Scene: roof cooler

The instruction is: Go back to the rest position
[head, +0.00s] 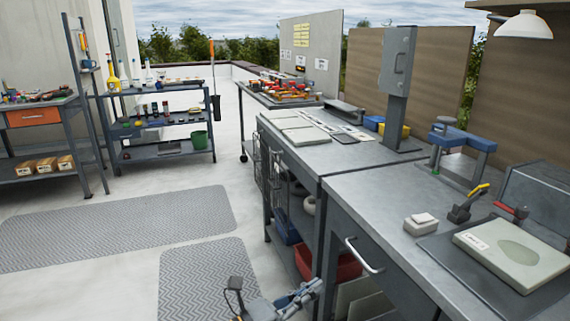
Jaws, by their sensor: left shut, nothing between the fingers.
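Most of the left arm is cut off by the bottom edge. My right gripper is not in view.
A grey workbench (352,190) runs along the right, with a pull handle (364,256) jutting from its front. A red bin (345,268) sits below. Patterned mats (120,225) lie on clear floor at left. A shelf cart (165,118) stands behind.

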